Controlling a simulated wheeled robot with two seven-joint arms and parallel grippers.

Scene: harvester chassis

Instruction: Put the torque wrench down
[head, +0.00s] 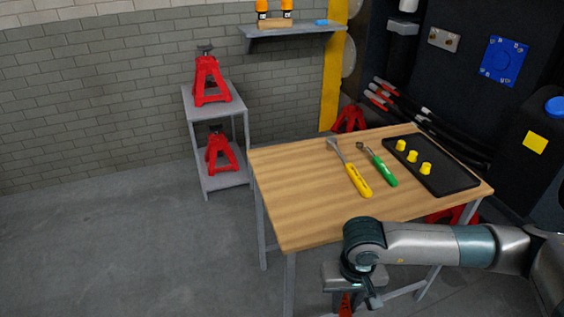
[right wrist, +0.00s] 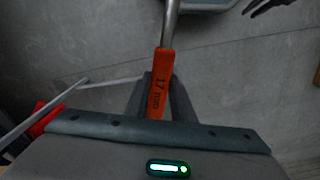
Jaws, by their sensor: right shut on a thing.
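My right gripper (head: 350,292) is at the bottom of the head view, in front of the table's near edge. It is shut on an orange-red handle, whose end (head: 345,304) shows at the bottom edge. In the right wrist view, the gripper (right wrist: 157,88) holds this torque wrench (right wrist: 161,70) by its handle, marked 17 mm. Its metal shaft runs up out of that view, so its head is hidden. Two similar tools, one with a yellow handle (head: 358,181) and one with a green handle (head: 383,171), lie side by side on the wooden table (head: 300,195). My left gripper is not in view.
A black tray (head: 455,178) with three yellow caps (head: 413,156) lies on the table's right part. The table's left part and near strip are bare. A grey shelf stand (head: 222,182) with red jack stands (head: 208,82) is behind left. A dark machine stands at right.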

